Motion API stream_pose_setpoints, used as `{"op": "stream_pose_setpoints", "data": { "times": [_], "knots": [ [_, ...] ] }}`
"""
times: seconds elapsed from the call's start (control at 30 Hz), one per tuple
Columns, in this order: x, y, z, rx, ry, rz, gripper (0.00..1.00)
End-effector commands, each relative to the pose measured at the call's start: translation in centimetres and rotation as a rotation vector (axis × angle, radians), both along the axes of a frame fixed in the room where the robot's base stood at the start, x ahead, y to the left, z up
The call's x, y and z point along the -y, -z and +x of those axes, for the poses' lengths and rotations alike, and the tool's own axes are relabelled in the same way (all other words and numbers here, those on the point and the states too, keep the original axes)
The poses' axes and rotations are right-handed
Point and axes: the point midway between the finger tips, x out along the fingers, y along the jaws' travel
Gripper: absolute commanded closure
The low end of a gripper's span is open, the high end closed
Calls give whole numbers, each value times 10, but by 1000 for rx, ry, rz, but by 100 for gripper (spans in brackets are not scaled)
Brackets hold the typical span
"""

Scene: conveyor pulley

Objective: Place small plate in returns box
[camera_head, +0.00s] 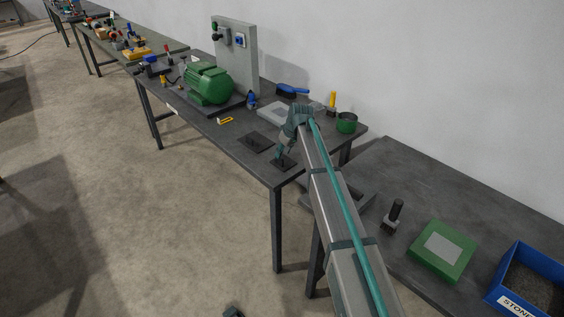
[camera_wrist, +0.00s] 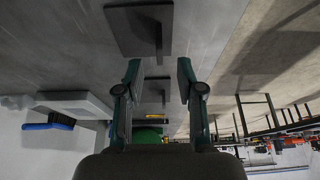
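My gripper (camera_head: 279,153) is over the near end of the long dark bench. In the wrist view my gripper (camera_wrist: 158,72) has its two fingers spread apart, with nothing held between them. Two dark flat plates lie on the bench: a nearer one (camera_head: 288,165), close to and partly hidden by my gripper, and a farther one (camera_head: 256,141). In the wrist view one dark plate (camera_wrist: 128,30) is beyond the fingertips, with a thin upright part. Another dark plate (camera_wrist: 153,88) shows between the fingers. I cannot tell which is the small plate. No box readably marked returns shows.
A blue box (camera_head: 500,295) with a label starting "STONE" and a green block (camera_head: 425,262) stand on the right table.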

Motion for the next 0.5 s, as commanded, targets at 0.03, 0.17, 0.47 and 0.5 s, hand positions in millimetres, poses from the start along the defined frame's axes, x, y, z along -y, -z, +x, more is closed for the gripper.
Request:
{"op": "stream_pose_setpoints", "data": {
  "times": [0.03,0.17,0.47,0.5],
  "knots": [
    [-1,3,1,-1,0,0,62],
    [-3,8,3,-1,0,1,62],
    [-14,41,14,-2,-1,0,62],
    [-15,45,15,-1,0,1,62]
  ]
}}
